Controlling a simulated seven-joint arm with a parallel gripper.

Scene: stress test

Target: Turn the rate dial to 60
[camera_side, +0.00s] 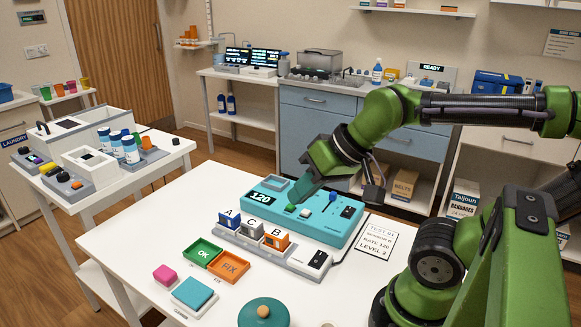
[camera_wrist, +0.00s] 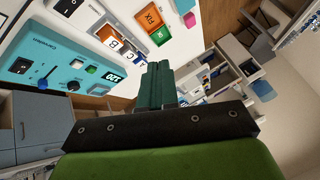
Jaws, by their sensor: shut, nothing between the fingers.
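A teal control panel (camera_side: 318,230) lies on the white table, and its display (camera_side: 260,197) reads 120. In the wrist view the panel (camera_wrist: 60,50) fills the upper left, with its display (camera_wrist: 100,88) at its lower right. A small dark round knob (camera_wrist: 73,86) beside the display looks like the rate dial; its setting is too small to read. In the side view it seems hidden behind my gripper (camera_side: 296,203). My gripper is shut and empty, above the panel near the green button (camera_side: 290,208). Its fingers (camera_wrist: 161,68) show closed together in the wrist view.
A blue-tipped lever (camera_side: 333,197) stands right of my gripper. Blocks marked A, B and C (camera_side: 250,230) stand in front. A printed card (camera_side: 376,240) reads rate 120, level 2. Green OK (camera_side: 203,252) and orange FIX (camera_side: 229,266) pads lie at the front left.

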